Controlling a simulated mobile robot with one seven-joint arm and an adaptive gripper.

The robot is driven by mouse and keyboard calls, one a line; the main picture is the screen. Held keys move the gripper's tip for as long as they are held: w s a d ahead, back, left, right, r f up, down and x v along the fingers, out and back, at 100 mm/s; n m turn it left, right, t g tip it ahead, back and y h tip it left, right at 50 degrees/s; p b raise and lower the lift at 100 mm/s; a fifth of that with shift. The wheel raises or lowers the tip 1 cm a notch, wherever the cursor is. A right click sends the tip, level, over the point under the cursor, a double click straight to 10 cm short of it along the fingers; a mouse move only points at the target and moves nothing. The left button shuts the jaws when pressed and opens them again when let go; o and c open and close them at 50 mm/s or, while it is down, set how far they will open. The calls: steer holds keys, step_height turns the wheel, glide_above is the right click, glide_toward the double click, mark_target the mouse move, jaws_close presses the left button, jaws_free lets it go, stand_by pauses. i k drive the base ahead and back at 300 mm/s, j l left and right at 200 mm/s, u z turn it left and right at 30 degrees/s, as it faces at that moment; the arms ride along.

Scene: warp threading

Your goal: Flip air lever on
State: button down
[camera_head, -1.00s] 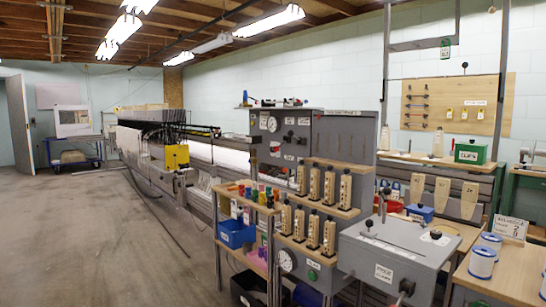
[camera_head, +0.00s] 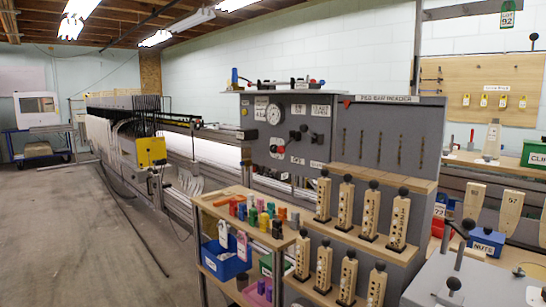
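A grey control panel (camera_head: 258,150) stands upright in the middle of the view, behind a stepped wooden rack. It carries a round white gauge (camera_head: 261,108), black knobs and a black lever-like handle (camera_head: 298,134). A small red part (camera_head: 281,149) sits below the gauge next to white labels. The labels are too small to read, so I cannot tell which control is the air lever or how it is set. My gripper is not in view.
The rack (camera_head: 385,180) with several wooden blocks with black knobs stands before the panel. A shelf cart (camera_head: 212,205) with coloured spools and a blue bin (camera_head: 226,258) is left of it. A grey box (camera_head: 480,280) is at lower right. Open floor (camera_head: 80,230) lies left.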

mark_target(281, 149)
steer(key=i+j, duration=0.1)
steer(key=i, duration=0.45)
steer(key=i+j, duration=0.15)
steer(key=i, duration=0.35)
steer(key=i+j, duration=0.1)
steer(key=i, duration=0.45)
